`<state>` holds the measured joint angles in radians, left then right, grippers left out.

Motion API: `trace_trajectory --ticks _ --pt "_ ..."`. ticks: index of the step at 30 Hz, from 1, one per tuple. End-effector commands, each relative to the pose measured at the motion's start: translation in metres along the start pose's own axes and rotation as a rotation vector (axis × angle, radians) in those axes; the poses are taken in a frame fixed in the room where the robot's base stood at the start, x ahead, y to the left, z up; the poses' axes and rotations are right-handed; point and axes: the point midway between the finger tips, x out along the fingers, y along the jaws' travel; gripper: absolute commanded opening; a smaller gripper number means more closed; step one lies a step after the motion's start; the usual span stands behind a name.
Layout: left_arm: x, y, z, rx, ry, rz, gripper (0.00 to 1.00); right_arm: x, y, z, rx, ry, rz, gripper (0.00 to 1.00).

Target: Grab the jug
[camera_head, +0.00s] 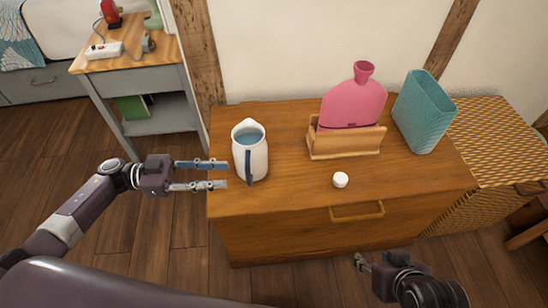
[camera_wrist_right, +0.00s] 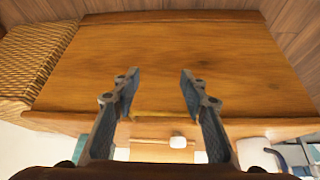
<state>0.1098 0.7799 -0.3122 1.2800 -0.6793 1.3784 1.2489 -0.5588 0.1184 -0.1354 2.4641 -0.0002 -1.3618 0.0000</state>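The jug (camera_head: 250,157) is white with a dark blue handle facing front and bluish contents near its rim. It stands upright near the left end of the wooden dresser top. A white and blue part of it shows at the lower right in the right wrist view (camera_wrist_right: 256,154). My left gripper (camera_head: 226,174) is open and empty, its fingers pointing right, just left of the jug; I cannot tell if they touch it. My right gripper (camera_head: 360,262) is in front of the dresser, away from the jug. The right wrist view shows its fingers (camera_wrist_right: 159,76) apart with nothing between them.
On the dresser (camera_head: 290,197) are a small white round object (camera_head: 340,180), a pink bottle-shaped thing (camera_head: 352,104) in a wooden holder (camera_head: 345,146), and a teal vase (camera_head: 424,112). A grey side table (camera_head: 130,75) stands left; a wicker chest (camera_head: 492,150) stands right.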

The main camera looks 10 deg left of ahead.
Motion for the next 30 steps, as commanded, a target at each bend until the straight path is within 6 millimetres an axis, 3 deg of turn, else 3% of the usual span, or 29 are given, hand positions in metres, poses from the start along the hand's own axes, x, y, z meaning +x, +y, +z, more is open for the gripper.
trace_trajectory --ticks 4,11,21,30 --pt "0.005 0.003 0.0 -0.002 -0.004 0.013 0.29 -0.002 0.0 -0.001 0.0 0.006 -0.001 0.4" --pt "0.032 0.005 0.0 -0.001 0.0 0.013 0.29 -0.001 -0.001 -0.006 0.0 0.026 -0.002 0.4" --pt "0.075 0.011 0.001 -0.001 -0.001 0.012 0.29 0.002 -0.004 -0.034 -0.003 0.137 -0.008 0.4" --pt "0.078 0.011 0.001 -0.002 -0.003 0.01 0.26 0.002 -0.004 -0.037 -0.004 0.145 -0.008 0.4"
